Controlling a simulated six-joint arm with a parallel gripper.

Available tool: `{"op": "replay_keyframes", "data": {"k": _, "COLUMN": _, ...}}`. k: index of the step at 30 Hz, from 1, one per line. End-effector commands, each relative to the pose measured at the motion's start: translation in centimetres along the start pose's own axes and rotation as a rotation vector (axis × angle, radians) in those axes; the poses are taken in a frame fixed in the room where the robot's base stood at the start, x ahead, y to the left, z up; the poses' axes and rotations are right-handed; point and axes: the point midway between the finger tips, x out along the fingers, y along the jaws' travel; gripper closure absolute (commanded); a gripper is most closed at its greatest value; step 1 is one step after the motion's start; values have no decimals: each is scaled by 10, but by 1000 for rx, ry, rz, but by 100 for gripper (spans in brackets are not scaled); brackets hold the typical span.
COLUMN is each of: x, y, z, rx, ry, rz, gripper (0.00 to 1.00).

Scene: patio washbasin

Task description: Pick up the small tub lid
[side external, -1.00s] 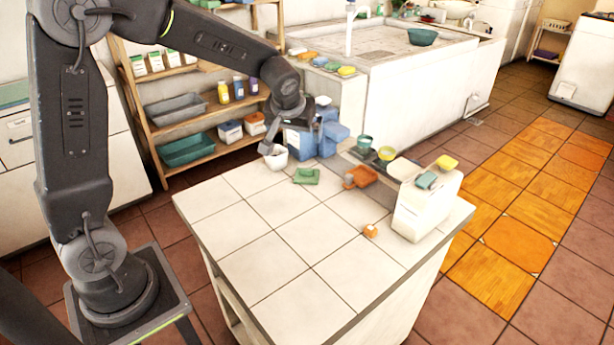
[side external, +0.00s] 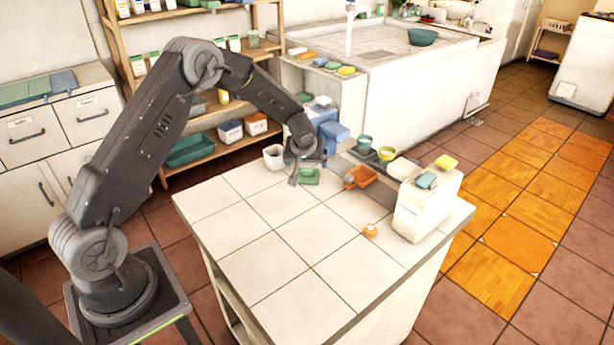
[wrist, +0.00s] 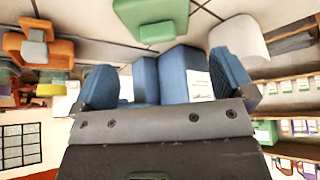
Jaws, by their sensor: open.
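A flat green piece with a small raised tab (side external: 309,177) lies on the tiled table's far part; it may be the small tub lid, but I cannot tell for sure. It also shows at the top of the wrist view (wrist: 150,12). A small white tub (side external: 273,157) stands to its left at the table's far edge, and shows at the upper right of the wrist view (wrist: 240,38). My gripper (side external: 309,172) is near the green piece, partly in front of it. In the wrist view its blue fingertips (wrist: 166,80) are wide apart, with nothing held between them.
Blue boxes (side external: 333,134) stand behind my gripper. An orange container (side external: 361,177), green and yellow cups, and a white box (side external: 425,208) topped with sponges are to the right. The near table (side external: 270,270) is clear.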

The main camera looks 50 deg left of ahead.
Motion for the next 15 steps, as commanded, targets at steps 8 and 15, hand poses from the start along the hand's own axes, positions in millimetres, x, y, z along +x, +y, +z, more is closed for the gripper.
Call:
{"op": "replay_keyframes", "data": {"k": 8, "x": 29, "y": 0, "z": 5, "rx": 2, "ry": -2, "rz": -2, "gripper": 0}}
{"op": "replay_keyframes", "data": {"k": 15, "x": 54, "y": 1, "z": 5, "rx": 1, "ry": 0, "rz": 0, "gripper": 0}}
